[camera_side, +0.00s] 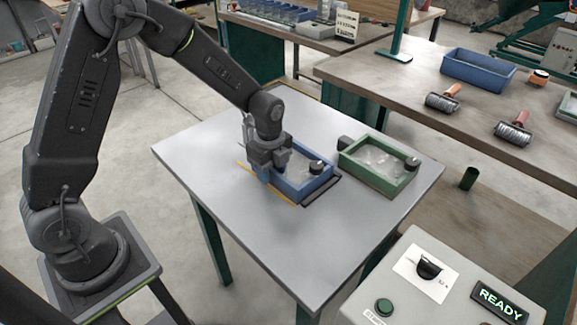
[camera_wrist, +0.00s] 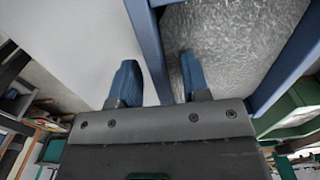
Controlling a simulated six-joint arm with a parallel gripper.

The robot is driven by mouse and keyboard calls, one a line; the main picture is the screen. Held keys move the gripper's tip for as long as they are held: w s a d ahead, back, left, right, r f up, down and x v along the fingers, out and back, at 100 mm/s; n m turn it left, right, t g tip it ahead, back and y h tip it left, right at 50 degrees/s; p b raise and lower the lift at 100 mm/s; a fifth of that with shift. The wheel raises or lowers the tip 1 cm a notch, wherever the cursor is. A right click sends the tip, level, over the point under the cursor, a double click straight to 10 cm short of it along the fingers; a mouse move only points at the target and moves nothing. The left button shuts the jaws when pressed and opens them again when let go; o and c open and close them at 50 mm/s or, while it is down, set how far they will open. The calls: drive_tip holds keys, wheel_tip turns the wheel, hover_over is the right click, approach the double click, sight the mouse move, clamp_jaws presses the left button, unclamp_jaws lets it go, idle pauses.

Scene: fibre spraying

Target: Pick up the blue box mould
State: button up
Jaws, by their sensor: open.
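The blue box mould (camera_side: 305,186) stands on the grey table, open at the top, with pale, glossy fibre-like material inside and a dark knob at its right end. My gripper (camera_side: 271,175) is at the mould's left end in the side view. In the wrist view, my gripper (camera_wrist: 158,82) is open, with one blue fingertip on each side of the blue box mould's wall (camera_wrist: 149,45). The left fingertip is outside over the table and the right one is over the filled inside. I cannot tell whether either finger touches the wall.
A green box mould (camera_side: 375,184) with similar filling stands close to the right of the blue one. The grey table (camera_side: 215,150) is clear at its left and front. A control box (camera_side: 425,295) showing READY is at the front right. A workbench (camera_side: 420,75) holds rollers and a blue tray.

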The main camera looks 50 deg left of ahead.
drive_tip(key=shift+f, duration=0.4)
clamp_jaws()
drive_tip(key=shift+r, duration=0.1)
idle(1.0)
drive_tip(key=shift+w, duration=0.1)
